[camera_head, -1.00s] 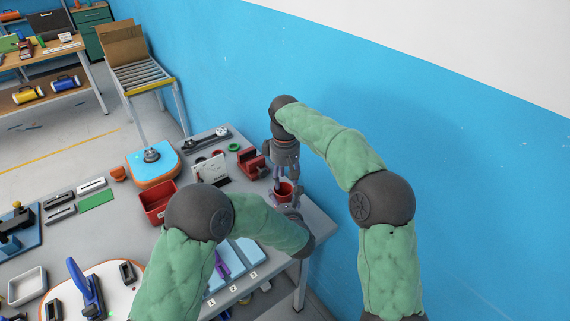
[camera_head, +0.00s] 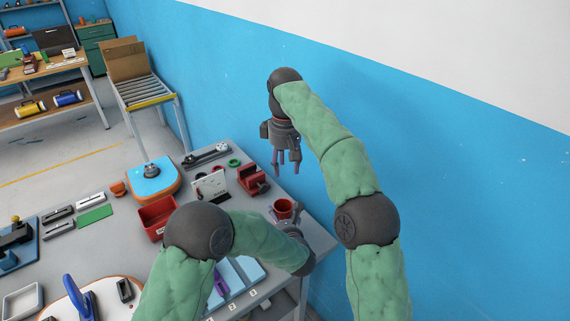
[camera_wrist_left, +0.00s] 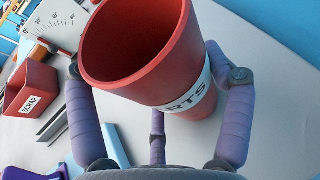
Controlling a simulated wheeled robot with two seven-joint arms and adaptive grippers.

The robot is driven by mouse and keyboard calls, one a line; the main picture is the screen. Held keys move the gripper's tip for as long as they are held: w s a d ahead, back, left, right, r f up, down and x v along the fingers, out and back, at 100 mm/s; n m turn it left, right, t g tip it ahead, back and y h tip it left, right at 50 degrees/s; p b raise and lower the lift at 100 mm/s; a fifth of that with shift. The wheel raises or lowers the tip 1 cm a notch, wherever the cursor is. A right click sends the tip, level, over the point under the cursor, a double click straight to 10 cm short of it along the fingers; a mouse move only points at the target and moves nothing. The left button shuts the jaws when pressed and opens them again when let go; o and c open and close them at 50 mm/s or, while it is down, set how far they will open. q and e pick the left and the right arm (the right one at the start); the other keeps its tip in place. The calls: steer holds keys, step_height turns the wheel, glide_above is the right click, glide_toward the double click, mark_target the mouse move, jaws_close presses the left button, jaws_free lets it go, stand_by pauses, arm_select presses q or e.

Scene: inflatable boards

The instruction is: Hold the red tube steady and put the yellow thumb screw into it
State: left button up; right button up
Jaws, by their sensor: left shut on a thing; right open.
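The red tube (camera_head: 284,207), a cup-like open cylinder with a white label ending in "RTS", stands near the table's right edge. It also fills the upper middle of the left wrist view (camera_wrist_left: 150,70), tilted there, and I see no screw in the visible part of its inside; the bottom is hidden. My left gripper (camera_head: 285,214) is shut on the tube, with its purple fingers around the outside. My right gripper (camera_head: 286,168) is open and empty, hanging above and behind the tube. I cannot make out a loose yellow thumb screw in either view.
A red bin (camera_head: 157,215) labelled "SCRAP" in the wrist view, a red vise-like block (camera_head: 253,180) and a white angle plate (camera_head: 211,186) stand left of the tube. Numbered light-blue pads lie in front. A blue wall rises close behind the right arm.

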arm_select(q)
steer(key=o, duration=1)
steer(key=shift+o, duration=0.2)
